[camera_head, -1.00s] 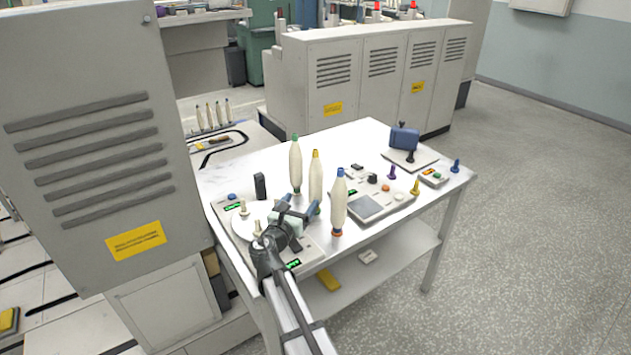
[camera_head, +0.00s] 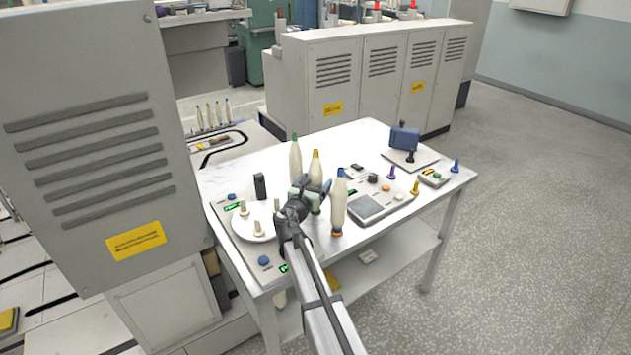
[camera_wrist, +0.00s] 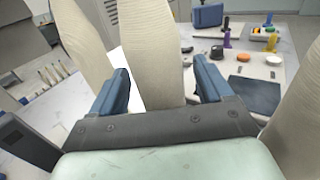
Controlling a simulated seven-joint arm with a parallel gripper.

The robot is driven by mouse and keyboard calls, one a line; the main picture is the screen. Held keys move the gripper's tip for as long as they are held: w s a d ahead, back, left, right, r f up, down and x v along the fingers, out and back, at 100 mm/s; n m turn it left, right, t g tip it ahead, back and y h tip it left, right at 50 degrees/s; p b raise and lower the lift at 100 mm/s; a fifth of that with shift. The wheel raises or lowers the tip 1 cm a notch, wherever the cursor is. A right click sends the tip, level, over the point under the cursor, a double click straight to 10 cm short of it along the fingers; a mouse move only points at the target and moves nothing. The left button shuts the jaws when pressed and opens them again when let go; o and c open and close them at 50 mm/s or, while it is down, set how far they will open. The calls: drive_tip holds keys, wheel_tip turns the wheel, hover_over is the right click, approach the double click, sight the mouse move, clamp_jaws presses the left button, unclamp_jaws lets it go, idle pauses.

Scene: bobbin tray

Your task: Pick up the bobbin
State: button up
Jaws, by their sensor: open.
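Three cream, tapered bobbins stand upright on the white table. The yellow-topped bobbin (camera_head: 316,165) is in the middle, with the green-topped bobbin (camera_head: 295,158) behind left and the blue-topped bobbin (camera_head: 339,205) in front right. My gripper (camera_head: 314,188) is open at the middle bobbin, hiding part of its lower body. In the wrist view, a bobbin (camera_wrist: 152,45) shows centred between the two blue fingers of my gripper (camera_wrist: 161,78), with gaps on both sides. Its lower end is hidden by my gripper. Other bobbins stand close at the left (camera_wrist: 90,40) and right (camera_wrist: 298,115).
A round white plate with small pegs (camera_head: 258,229) lies left of my gripper. A grey panel device (camera_head: 366,209) and a blue device (camera_head: 404,139) are to the right. A black upright block (camera_head: 260,186) stands at the left. The table's back middle is clear.

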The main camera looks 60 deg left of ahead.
sight(313, 157)
drive_tip(key=shift+w, duration=0.15)
drive_tip(key=shift+c, duration=0.2)
drive_tip(key=c, duration=1)
drive_tip(key=shift+c, duration=0.2)
wheel_tip(313, 157, up, 9)
drive_tip(key=shift+a+r, duration=0.1)
drive_tip(key=shift+s+a+r, duration=0.1)
drive_tip(key=shift+s+r, duration=0.1)
drive_tip(key=shift+s, duration=0.1)
drive_tip(key=s+a, duration=0.1)
drive_tip(key=s, duration=1.1)
drive_tip(key=shift+s+a+r, duration=0.2)
drive_tip(key=shift+a+r, duration=0.1)
drive_tip(key=shift+a, duration=0.05)
